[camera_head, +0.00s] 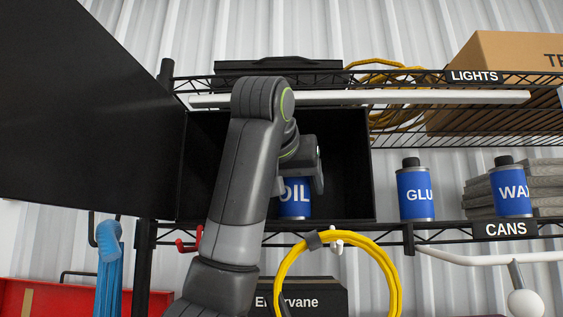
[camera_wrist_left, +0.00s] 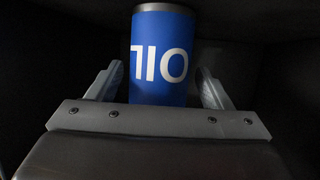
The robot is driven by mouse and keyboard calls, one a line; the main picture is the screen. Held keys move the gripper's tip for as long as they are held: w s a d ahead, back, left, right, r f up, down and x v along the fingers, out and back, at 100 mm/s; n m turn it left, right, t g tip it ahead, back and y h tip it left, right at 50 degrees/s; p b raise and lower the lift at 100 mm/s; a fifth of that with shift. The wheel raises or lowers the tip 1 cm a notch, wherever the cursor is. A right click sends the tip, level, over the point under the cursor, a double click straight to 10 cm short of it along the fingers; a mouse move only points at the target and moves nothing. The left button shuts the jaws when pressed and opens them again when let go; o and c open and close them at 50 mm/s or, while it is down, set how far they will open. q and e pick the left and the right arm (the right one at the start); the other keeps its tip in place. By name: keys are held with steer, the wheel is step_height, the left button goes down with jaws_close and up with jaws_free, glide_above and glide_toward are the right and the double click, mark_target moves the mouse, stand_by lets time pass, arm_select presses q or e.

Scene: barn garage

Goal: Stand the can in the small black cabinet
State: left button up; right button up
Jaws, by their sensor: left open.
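The blue OIL can (camera_head: 295,211) stands upright inside the small black cabinet (camera_head: 348,150), on its floor. The cabinet is open at the front, and its black door (camera_head: 90,110) is swung out to the left. My left gripper (camera_head: 312,172) is inside the cabinet at the can, and my arm hides part of the interior and the can's top. In the left wrist view the can (camera_wrist_left: 158,60) appears inverted between the two spread fingers. A gap shows beside each finger; contact is hard to tell. My right gripper is not in view.
A GLU-labelled can (camera_head: 416,195) and a WA-labelled can (camera_head: 511,190) stand on the CANS shelf, right of the cabinet. A white tube light (camera_head: 430,97) lies along the LIGHTS shelf above. A yellow cable coil (camera_head: 283,285) hangs below the cabinet.

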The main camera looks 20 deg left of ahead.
mark_target(291, 181)
arm_select(q)
steer(key=b+v, duration=0.2)
steer(key=v, duration=0.1)
steer(key=b+v, duration=0.1)
steer(key=b, duration=0.1)
steer(key=shift+s+f, duration=0.2)
steer(key=shift+s, duration=0.1)
steer(key=b+v, duration=0.2)
steer(key=v, duration=0.4)
steer(key=shift+s+r+b, duration=0.2)
steer(key=shift+r+b, duration=0.1)
steer(key=shift+b, duration=0.05)
